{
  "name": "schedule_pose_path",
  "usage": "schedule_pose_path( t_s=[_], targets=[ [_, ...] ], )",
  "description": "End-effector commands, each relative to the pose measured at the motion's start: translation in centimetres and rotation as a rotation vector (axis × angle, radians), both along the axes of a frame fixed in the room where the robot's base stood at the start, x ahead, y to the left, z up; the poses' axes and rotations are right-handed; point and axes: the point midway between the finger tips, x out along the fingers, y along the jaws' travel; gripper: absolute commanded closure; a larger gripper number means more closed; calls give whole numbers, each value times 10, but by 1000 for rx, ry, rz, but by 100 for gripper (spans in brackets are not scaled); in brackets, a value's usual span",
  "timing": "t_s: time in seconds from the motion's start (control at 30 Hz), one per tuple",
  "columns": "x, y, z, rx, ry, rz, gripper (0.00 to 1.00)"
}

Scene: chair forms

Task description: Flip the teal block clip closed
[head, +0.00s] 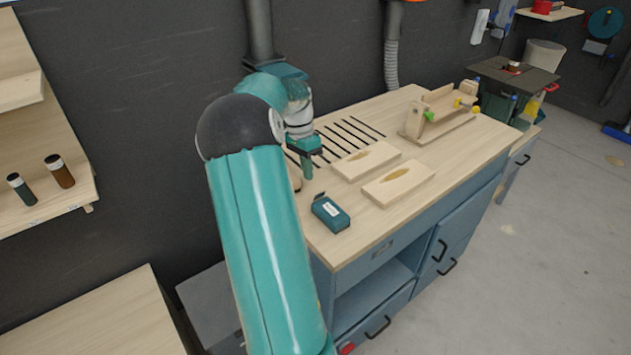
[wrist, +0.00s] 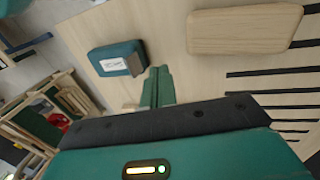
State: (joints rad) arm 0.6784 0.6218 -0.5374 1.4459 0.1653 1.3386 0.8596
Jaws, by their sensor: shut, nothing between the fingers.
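The teal block (head: 331,216) lies on the workbench near its front left edge, with a pale label on it. A small dark part (head: 319,197) shows at its far left end. In the wrist view the teal block (wrist: 112,52) has a white label and a dark grey end piece (wrist: 136,65); I cannot tell clearly how far the clip is folded. My gripper (head: 307,172) is just beyond the block in the head view, pointing down, apart from it. In the wrist view its fingers (wrist: 157,85) are together and empty, beside the block's grey end.
Two pale wooden pieces (head: 398,183) with oval marks lie right of the block on the workbench (head: 455,160). Dark slots (head: 350,132) run behind them. A wooden jig (head: 440,113) stands farther back. A wooden piece (wrist: 245,28) lies near the fingers. Bare bench surrounds the block.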

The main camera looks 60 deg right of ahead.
Motion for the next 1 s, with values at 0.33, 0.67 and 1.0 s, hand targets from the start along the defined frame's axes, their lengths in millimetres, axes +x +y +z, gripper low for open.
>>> schedule_pose_path(
  t_s=[0.33, 0.67, 1.0],
  targets=[
    [-32, 17, -15, 0, -1, 0, 100],
    [-34, 18, -16, 0, -1, 0, 100],
    [-35, 12, -15, -14, -25, -2, 100]
  ],
)
